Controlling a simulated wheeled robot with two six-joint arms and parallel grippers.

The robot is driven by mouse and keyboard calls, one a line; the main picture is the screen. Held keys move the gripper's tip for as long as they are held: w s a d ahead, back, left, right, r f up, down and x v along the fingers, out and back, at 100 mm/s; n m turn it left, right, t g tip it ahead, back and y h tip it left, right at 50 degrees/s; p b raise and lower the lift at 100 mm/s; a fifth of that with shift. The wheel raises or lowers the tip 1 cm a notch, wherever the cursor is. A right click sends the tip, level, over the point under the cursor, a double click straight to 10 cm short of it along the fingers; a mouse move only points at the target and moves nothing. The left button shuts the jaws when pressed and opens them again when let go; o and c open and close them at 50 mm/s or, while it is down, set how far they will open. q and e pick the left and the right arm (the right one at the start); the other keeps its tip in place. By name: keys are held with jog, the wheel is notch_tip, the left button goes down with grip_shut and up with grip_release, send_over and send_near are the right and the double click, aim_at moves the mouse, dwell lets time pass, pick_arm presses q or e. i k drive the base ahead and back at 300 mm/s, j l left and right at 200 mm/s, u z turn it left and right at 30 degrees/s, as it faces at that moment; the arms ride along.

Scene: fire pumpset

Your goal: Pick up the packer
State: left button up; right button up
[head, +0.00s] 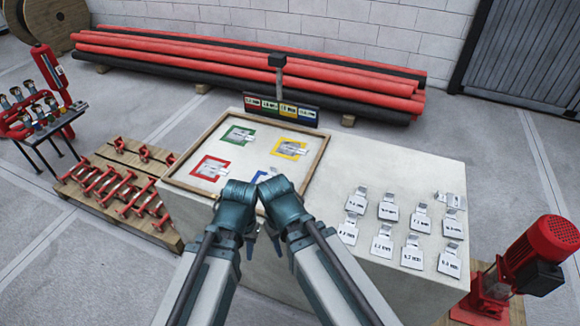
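Several flat metal packers with tabs and printed thickness labels lie in rows on the right half of the pale table top (330,185); one is the front-row packer (412,252). Near the right edge, packers (450,200) lie close together or overlapping. In the wood-rimmed tray (324,150), packers lie on the green square (226,138), yellow square (303,152) and red square (198,172). A blue square (257,177) is partly hidden by my arms. My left gripper (250,243) and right gripper (276,240) hang close together over the table's front. Their fingers are mostly hidden.
A sign with coloured labels (282,109) and a dark post stand behind the tray. Red and black pipes (250,62) lie along the wall. A pallet of red clamps (120,190) is left; a red pump (540,250) is right. The middle of the table is clear.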

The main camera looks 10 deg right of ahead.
aim_at(448, 266)
jog(key=k+z, duration=0.15)
jog(key=z, duration=0.25)
jog(key=k+l+z, duration=0.15)
jog(key=z, duration=0.2)
jog(key=k+l+z, duration=0.1)
jog(key=z, duration=0.3)
jog(key=k+l+z, duration=0.1)
jog(key=z, duration=0.25)
jog(key=i+j, duration=0.1)
jog(key=i, duration=0.3)
jog(key=i+z, duration=0.1)
jog(key=i, duration=0.35)
